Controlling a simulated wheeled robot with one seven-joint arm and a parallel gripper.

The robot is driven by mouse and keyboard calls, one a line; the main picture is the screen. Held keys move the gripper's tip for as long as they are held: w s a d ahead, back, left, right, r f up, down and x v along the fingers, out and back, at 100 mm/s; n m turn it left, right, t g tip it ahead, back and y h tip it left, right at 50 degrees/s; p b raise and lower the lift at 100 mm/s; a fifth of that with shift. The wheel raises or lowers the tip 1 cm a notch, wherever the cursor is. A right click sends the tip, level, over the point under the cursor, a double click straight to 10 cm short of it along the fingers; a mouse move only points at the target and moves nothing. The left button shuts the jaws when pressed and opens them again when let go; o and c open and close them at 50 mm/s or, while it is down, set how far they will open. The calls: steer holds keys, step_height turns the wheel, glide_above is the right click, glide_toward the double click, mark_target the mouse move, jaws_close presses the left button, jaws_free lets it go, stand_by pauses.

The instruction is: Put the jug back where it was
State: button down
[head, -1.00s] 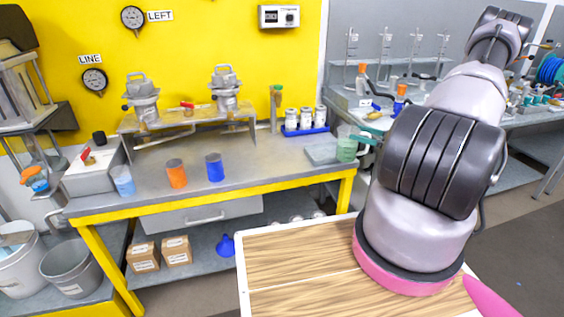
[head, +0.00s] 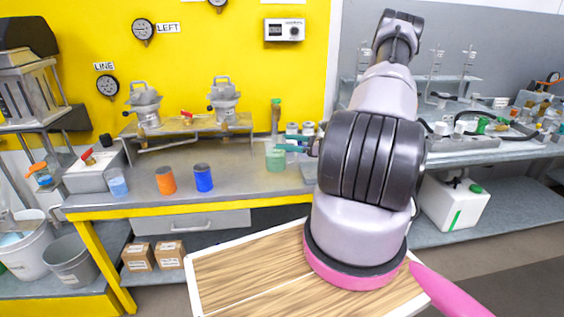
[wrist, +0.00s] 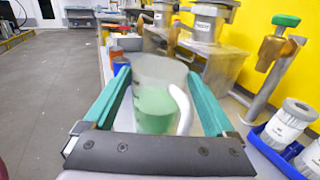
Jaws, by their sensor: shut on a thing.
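The jug (head: 275,159) is a clear beaker-like vessel with a white handle and green liquid. It appears over the right part of the yellow-edged bench (head: 240,178) in the head view. The wrist view shows the jug (wrist: 155,100) upright between the teal fingers. My gripper (wrist: 158,80) is shut on it; it also shows beside the jug in the head view (head: 288,147). I cannot tell the exact gap between the jug's base and the bench.
An orange cup (head: 166,180) and a blue cup (head: 203,178) stand left on the bench. Behind are two metal drums (head: 224,100) on a stand (head: 190,130). White bottles (wrist: 288,122) sit in a blue rack, partly hidden by my arm in the head view. The bench's middle is clear.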

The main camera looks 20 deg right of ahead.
steer(key=shift+d+f, duration=0.1)
steer(key=shift+f, duration=2.7)
jaws_free()
